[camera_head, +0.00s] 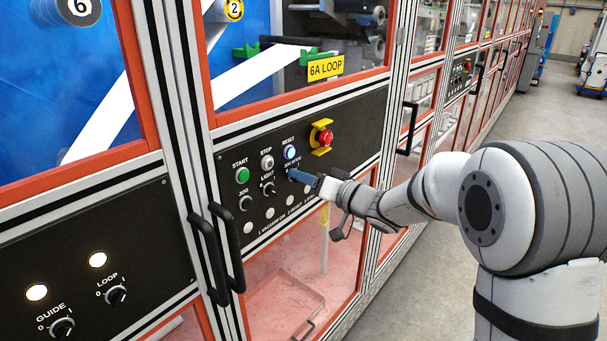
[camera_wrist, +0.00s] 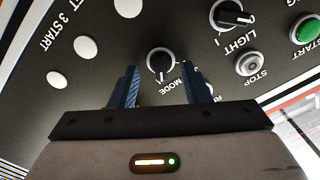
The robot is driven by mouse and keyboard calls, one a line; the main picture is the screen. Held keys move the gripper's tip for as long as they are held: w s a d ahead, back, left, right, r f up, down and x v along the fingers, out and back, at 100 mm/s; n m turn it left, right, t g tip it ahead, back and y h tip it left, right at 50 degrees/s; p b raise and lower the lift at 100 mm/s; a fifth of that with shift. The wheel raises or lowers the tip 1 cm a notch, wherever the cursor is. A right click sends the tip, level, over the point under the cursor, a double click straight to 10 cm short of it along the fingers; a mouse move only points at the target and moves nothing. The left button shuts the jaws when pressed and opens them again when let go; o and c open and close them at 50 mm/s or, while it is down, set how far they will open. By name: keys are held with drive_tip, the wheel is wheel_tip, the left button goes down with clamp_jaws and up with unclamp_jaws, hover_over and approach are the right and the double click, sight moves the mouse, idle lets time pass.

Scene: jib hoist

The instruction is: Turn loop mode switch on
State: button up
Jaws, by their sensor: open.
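The black panel under the yellow 6A LOOP sign carries a row of knobs and buttons. In the wrist view a black rotary knob (camera_wrist: 160,64) with a pale mark sits beside the word MODE; the rest of its label is not readable. My gripper (camera_wrist: 160,76) is open, with its blue fingers on either side of the knob; I cannot tell whether they touch it. In the head view my gripper (camera_head: 294,174) is at the panel below the RESET button and hides the knob. A separate knob labelled LOOP (camera_head: 116,295) is on the lower left panel.
The LIGHT knob (camera_head: 268,188), JOG knob (camera_head: 245,203), green START button (camera_head: 242,175), STOP button (camera_head: 267,162) and lit RESET button (camera_head: 290,152) are close by. A red emergency button (camera_head: 325,137) sits to the right. Black door handles (camera_head: 229,245) stick out at lower left.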

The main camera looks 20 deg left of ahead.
drive_tip(key=shift+w+a, duration=0.1)
drive_tip(key=shift+a, duration=0.2)
clamp_jaws()
drive_tip(key=shift+m+p, duration=1.3)
drive_tip(key=shift+p, duration=0.2)
drive_tip(key=shift+d, duration=0.1)
unclamp_jaws()
